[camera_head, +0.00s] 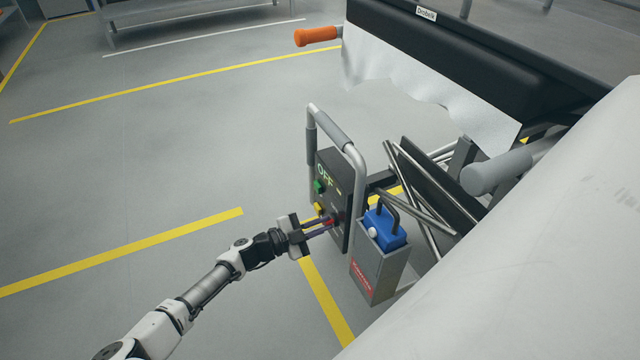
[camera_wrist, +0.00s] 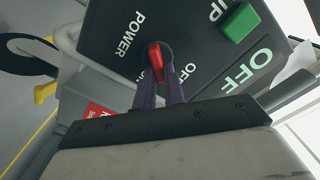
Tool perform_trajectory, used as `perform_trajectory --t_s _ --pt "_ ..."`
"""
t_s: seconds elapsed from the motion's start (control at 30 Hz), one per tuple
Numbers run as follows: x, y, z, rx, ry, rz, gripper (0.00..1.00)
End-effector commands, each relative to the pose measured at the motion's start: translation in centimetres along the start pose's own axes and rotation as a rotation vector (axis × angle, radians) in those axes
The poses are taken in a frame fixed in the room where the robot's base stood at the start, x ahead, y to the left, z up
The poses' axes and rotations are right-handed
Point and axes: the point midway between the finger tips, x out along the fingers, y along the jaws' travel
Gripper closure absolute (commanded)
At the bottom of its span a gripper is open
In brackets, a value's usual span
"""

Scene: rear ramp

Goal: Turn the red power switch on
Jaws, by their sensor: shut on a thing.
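The red power switch (camera_wrist: 156,62) is a small red knob on a dark control panel (camera_wrist: 105,45), beside the word POWER in the wrist view. The panel also carries the word OFF. In the head view the red switch (camera_head: 327,221) shows low on the panel (camera_head: 332,168), partly hidden by the fingers. My gripper (camera_head: 323,226) reaches the panel from the left, with its fingertips at the switch. In the wrist view my gripper (camera_wrist: 160,88) has its two purple fingers close together on either side of the red knob, shut on it.
A green button (camera_head: 319,187) and a yellow button (camera_head: 319,208) sit above the switch. A grey box with a blue top (camera_head: 377,266) stands right of the panel. A grey tube handle (camera_head: 333,128) frames the panel. Open floor (camera_head: 150,180) lies to the left.

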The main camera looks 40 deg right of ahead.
Motion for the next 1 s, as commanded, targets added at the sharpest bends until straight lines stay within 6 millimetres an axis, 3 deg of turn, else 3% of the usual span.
perform_trajectory --t_s 0.6,1.0 --pt "-0.02 0.84 0.43 0.569 -0.002 -0.002 1.00" --pt "-0.03 0.96 0.53 0.805 -0.002 -0.001 1.00"
